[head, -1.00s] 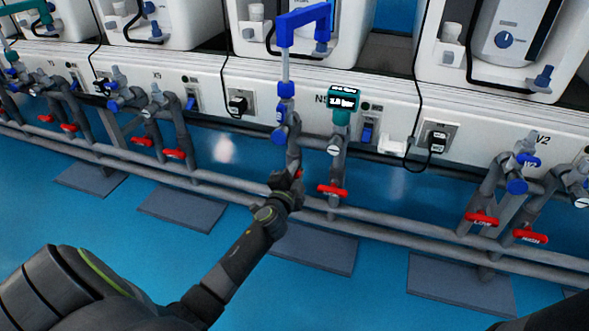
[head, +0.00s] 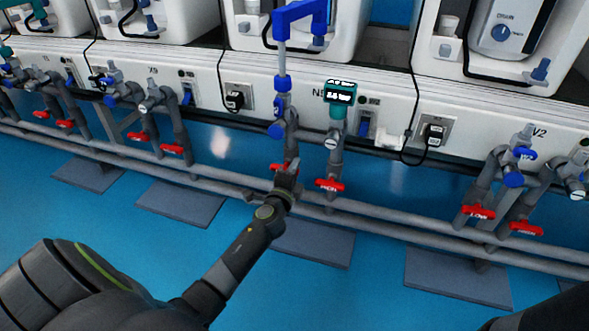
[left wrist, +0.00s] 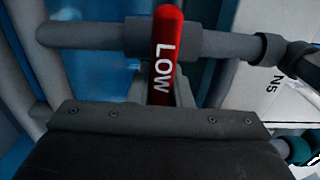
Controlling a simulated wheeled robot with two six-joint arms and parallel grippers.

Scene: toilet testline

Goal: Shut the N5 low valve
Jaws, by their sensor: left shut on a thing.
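The red N5 low valve handle (head: 277,167) is on the left upright pipe under the N5 panel, partly hidden by my gripper in the head view. In the left wrist view the handle (left wrist: 164,58), marked LOW, lies crosswise to its grey pipe (left wrist: 90,34). My left gripper (head: 287,182) is at this handle, shut on it. In the left wrist view the handle's lower end goes in between the fingers (left wrist: 160,98), where it is hidden. My right gripper is not in view.
The red N5 high valve handle (head: 329,185) is close on the right, under a teal gauge (head: 340,92). A blue-topped fitting (head: 300,12) rises above the low pipe. Horizontal grey pipes (head: 400,220) run below. The blue floor in front is open.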

